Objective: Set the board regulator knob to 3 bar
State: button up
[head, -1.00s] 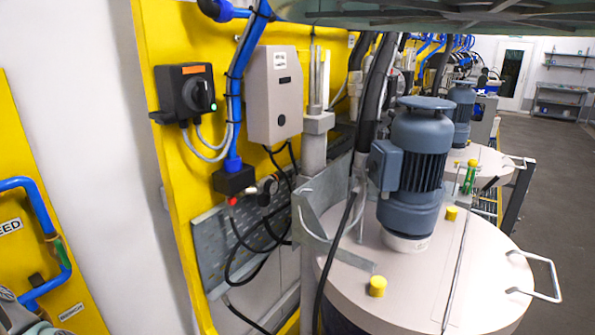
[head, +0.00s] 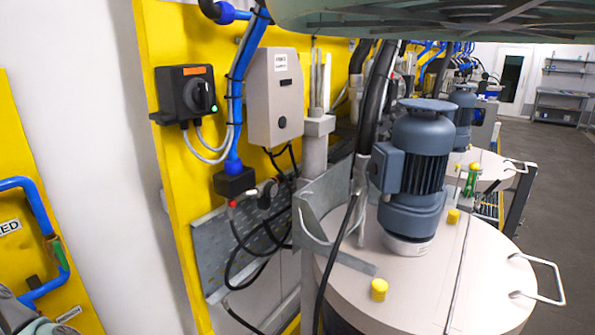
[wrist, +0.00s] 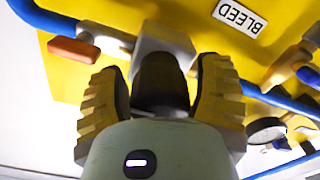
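In the wrist view, a dark round knob (wrist: 160,85) sits under a grey block on the yellow board (wrist: 75,60). The two ribbed tan fingers of my gripper (wrist: 160,88) stand on either side of the knob. Any gaps are narrow, and I cannot tell whether the fingers touch it. A round gauge (wrist: 267,130) is at the right, seen from a steep angle; its reading is not legible. In the head view, the left board (head: 20,130) is cut off by the picture edge. The knob cannot be made out there.
A blue pipe (head: 38,205) and a red-brown handle (wrist: 74,50) are close to my gripper. A BLEED label (wrist: 241,15) is on the board. A drum lid (head: 410,290) with a motor (head: 413,170) and a switch box (head: 187,93) stand to the right.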

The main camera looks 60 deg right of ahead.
jog(key=shift+s, duration=0.1)
jog(key=s, duration=0.7)
jog(key=shift+s, duration=0.15)
dwell(0.3)
